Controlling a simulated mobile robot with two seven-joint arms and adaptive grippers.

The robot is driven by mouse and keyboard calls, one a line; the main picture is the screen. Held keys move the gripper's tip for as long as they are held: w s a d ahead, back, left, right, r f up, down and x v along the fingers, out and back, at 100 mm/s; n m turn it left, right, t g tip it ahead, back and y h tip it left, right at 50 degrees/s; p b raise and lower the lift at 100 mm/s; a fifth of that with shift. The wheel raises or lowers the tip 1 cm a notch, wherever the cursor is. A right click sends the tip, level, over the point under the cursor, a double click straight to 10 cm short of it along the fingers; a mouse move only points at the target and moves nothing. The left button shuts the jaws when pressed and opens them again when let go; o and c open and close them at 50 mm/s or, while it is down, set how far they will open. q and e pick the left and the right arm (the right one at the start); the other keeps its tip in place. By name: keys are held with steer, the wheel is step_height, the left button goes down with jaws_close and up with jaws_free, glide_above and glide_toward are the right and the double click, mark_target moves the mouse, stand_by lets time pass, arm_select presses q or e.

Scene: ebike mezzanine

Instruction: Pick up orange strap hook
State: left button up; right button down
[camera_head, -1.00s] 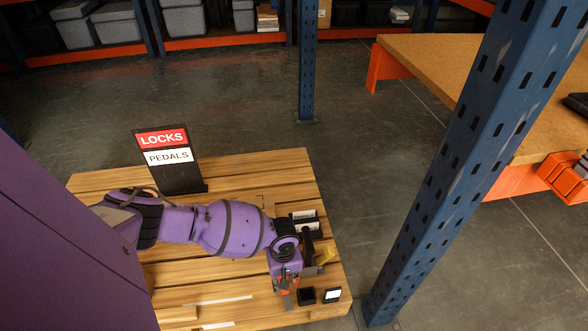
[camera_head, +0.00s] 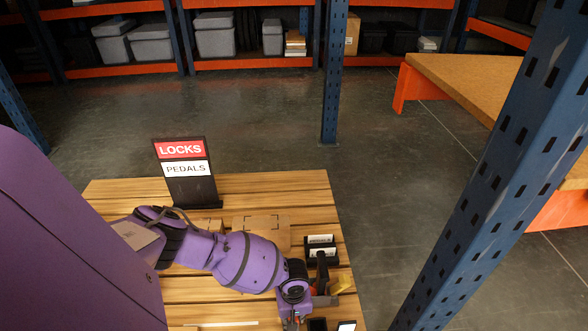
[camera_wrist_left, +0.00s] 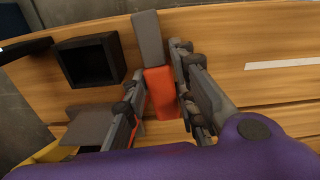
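The orange strap hook (camera_wrist_left: 160,88), with a grey strip (camera_wrist_left: 147,38) at its far end, shows in the left wrist view against the wooden pallet. The fingers of my left gripper (camera_wrist_left: 165,72) stand on both sides of its orange part, very near it. I cannot tell whether they press on it or whether it is lifted. In the head view my left gripper (camera_head: 294,316) is low at the pallet's right front, cut by the bottom edge, and the hook is mostly hidden. My right gripper is in neither view.
The wooden pallet (camera_head: 108,193) carries a LOCKS/PEDALS sign (camera_head: 184,160), cardboard (camera_head: 265,226) and black bins. One open black bin (camera_wrist_left: 90,60) is close beside my left gripper. A blue perforated post (camera_head: 490,190) rises right of the pallet. Open floor lies behind.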

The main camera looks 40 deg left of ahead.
arm_select(q)
jaws_close()
steer(key=shift+r, duration=0.1)
